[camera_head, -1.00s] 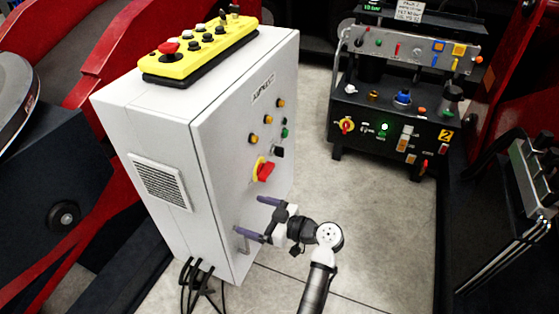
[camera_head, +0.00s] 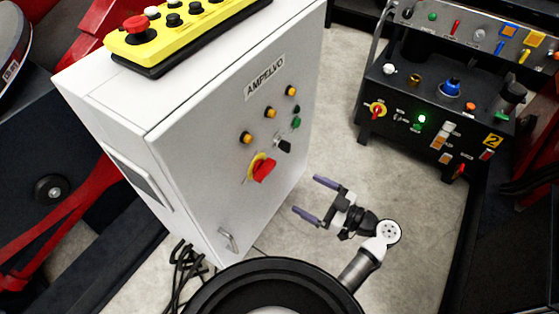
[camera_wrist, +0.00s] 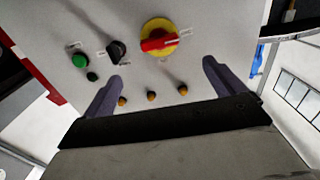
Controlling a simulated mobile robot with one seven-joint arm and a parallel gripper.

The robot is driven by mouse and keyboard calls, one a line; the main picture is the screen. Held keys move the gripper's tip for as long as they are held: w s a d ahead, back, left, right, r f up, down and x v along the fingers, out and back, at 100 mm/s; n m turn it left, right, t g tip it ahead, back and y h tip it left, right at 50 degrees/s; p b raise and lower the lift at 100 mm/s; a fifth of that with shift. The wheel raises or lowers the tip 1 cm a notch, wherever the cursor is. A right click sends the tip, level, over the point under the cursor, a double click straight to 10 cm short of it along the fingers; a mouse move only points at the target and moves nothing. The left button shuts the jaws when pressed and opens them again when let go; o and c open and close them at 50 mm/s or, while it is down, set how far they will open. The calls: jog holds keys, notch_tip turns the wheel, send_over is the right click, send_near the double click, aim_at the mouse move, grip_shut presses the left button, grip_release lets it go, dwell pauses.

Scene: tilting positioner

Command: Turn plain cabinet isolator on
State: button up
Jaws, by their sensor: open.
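The plain white cabinet (camera_head: 200,165) carries the label AMPELVO. Its isolator is a red rotary handle on a yellow disc (camera_head: 263,169), low on the front face. In the wrist view the isolator (camera_wrist: 160,42) shows above and between my fingers, with its red handle lying nearly crosswise in the picture. My gripper (camera_head: 315,199) is open and empty, in front of the cabinet, to the right of and below the isolator in the head view. The fingers also show in the wrist view (camera_wrist: 160,85), apart from the isolator. Nothing hides the handle.
A black selector (camera_head: 283,146), green buttons (camera_head: 296,122) and amber lamps (camera_head: 270,112) sit near the isolator. A door handle (camera_head: 228,240) sticks out below. A yellow button box (camera_head: 180,28) lies on top. A black control bench (camera_head: 440,110) stands at right, with bare floor between.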

aim_at(269, 173)
jog(key=p+x, duration=0.3)
jog(key=x, duration=1)
jog(key=shift+w+a, duration=0.25)
jog(key=shift+w, duration=0.05)
jog(key=c, duration=1)
